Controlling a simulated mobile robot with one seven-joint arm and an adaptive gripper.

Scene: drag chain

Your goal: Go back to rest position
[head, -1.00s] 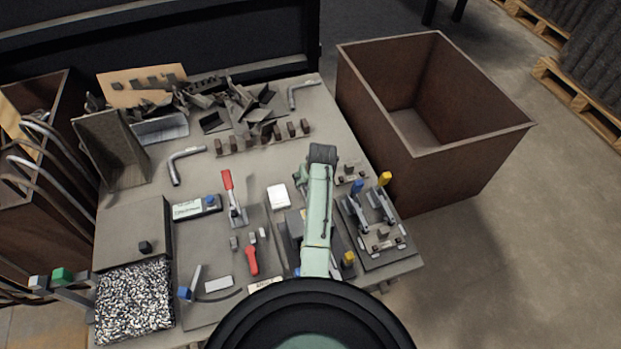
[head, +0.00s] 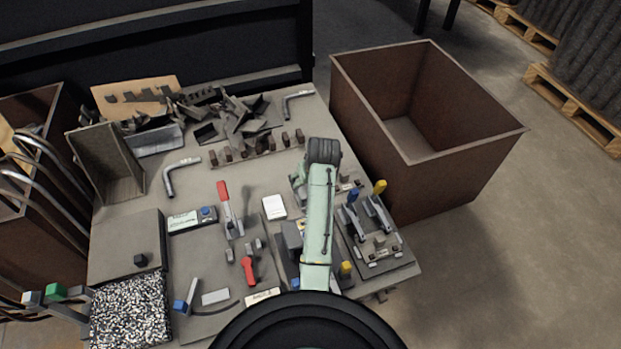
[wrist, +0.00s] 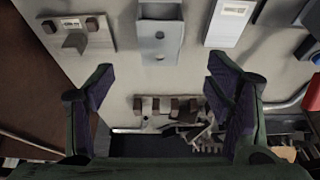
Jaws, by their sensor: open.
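My gripper (wrist: 165,105) is open and empty in the wrist view, with its two fingers wide apart and the table below and between them. In the head view my green arm reaches over the right part of the grey worktable (head: 205,255). The arm hides the gripper's fingers there. A grey metal bracket (wrist: 158,40) lies nearer, at the top of the wrist view. Nothing is held.
A large open brown bin (head: 465,165) stands right of the table. A clamp fixture (head: 375,235) with blue and yellow handles sits by the table's right edge. Red-handled clamps (head: 224,192) are left of my arm. A scrap pile (head: 235,120) lies at the back.

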